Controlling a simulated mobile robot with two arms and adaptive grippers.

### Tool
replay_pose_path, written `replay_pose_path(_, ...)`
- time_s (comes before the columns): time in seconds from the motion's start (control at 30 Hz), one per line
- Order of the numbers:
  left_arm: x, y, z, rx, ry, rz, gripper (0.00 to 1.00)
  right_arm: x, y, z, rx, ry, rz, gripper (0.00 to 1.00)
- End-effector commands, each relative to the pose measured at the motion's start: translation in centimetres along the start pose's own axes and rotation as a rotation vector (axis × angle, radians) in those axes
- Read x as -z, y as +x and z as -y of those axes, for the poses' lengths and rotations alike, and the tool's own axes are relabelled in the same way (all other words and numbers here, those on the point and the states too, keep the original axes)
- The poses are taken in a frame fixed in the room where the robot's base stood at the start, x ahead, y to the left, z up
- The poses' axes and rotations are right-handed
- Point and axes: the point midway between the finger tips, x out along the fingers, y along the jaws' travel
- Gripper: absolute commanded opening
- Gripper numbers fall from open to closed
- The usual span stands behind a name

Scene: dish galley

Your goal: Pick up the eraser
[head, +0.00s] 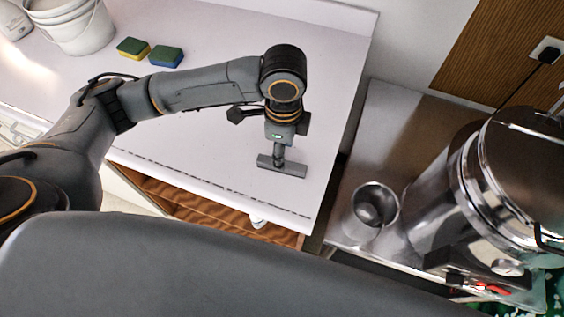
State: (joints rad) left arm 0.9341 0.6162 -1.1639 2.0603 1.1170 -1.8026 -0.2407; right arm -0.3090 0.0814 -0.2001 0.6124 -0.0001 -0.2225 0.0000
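A dark grey bar-shaped thing, which looks like the eraser (294,170), is near the right front part of the white counter (215,130). My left gripper (279,158) points down at the middle of this bar, and its fingers meet or overlap it. The fingers show edge-on, so I cannot tell whether they are closed on it. I also cannot tell whether the bar rests on the counter or is just above it. My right gripper is not in view.
Two sponges, one yellow and green (133,48) and one blue and green (166,56), lie at the back left near a white bucket (80,30). A metal cup (375,208) and a large steel urn (450,190) stand on the right-hand surface. The counter's middle is clear.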

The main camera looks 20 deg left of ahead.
Motion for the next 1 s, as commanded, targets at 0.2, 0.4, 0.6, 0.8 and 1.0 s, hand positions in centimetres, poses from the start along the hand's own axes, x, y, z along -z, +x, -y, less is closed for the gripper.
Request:
replay_pose_path(0.2, -0.5, 2.7, -0.1, -0.005, -0.003, 0.005, 0.51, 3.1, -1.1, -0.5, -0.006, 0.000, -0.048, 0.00)
replay_pose_path(0.4, -0.5, 5.0, 0.0, -0.001, 0.000, 0.003, 0.51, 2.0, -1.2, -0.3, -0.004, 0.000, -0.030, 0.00)
replay_pose_path(0.6, -0.4, 5.2, 0.1, 0.001, 0.001, 0.001, 0.51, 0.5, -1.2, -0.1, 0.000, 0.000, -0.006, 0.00)
replay_pose_path(0.8, -0.4, 5.1, 0.1, 0.001, 0.001, 0.001, 0.20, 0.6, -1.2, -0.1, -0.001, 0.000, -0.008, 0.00)
replay_pose_path(1.0, -0.4, 5.1, 0.1, 0.001, 0.001, 0.001, 0.00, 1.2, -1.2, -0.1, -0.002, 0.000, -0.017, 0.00)
